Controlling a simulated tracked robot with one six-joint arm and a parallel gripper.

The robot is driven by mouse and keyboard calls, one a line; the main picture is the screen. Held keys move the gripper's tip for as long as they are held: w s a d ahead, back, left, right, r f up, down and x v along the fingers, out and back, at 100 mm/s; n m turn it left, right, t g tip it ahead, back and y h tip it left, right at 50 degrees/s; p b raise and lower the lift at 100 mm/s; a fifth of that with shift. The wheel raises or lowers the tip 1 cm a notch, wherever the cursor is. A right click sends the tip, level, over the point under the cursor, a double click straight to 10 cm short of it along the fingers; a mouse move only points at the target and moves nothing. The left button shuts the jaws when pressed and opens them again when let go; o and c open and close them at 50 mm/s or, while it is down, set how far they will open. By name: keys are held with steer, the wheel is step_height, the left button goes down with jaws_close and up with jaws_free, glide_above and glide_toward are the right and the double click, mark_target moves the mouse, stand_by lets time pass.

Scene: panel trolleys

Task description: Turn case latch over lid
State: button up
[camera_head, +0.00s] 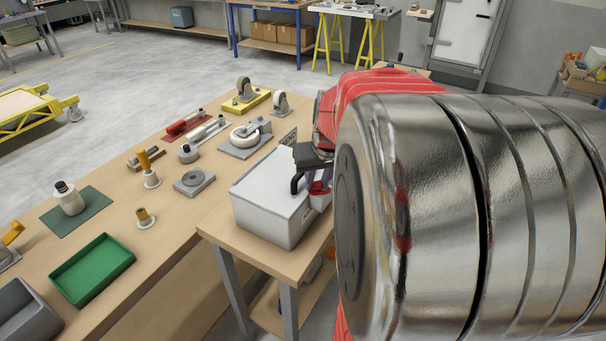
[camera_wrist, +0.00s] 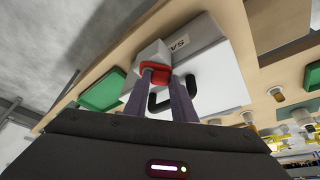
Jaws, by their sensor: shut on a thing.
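The case (camera_head: 262,205) is a pale grey box with a closed, flat lid, standing on the near wooden table. It also shows in the wrist view (camera_wrist: 218,82), with a black handle (camera_wrist: 153,106) on it. The latch (camera_wrist: 155,66) is a red piece against a pale block at the case's side. In the head view the red latch (camera_head: 319,188) is partly hidden by my gripper. My gripper (camera_wrist: 158,74) reaches it with both purple-grey fingers and is shut on it. The exact angle of the latch over the lid cannot be told.
My large metallic arm link hides the right of the head view. Open floor lies behind the bench.

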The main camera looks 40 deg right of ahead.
steer(key=m, duration=0.2)
steer(key=m+g+h, duration=0.1)
steer(key=m, duration=0.1)
steer(key=shift+w+d+m, duration=0.2)
steer(key=shift+w+m, duration=0.1)
steer(key=shift+w, duration=0.1)
steer(key=shift+w+d+f+m+g+h, duration=0.15)
steer(key=shift+m+g+h, duration=0.2)
steer(key=shift+m, duration=0.65)
steer(key=shift+w+d+r+m+g+h, duration=0.1)
steer(key=shift+m+g+h, duration=0.25)
steer(key=shift+m, duration=0.65)
steer(key=o, duration=1.1)
steer(key=shift+c, duration=0.2)
steer(key=shift+w, duration=0.1)
steer(key=shift+a+r, duration=0.25)
steer(key=shift+r, duration=0.35)
steer(key=v, duration=0.6)
steer(key=shift+r, duration=0.3)
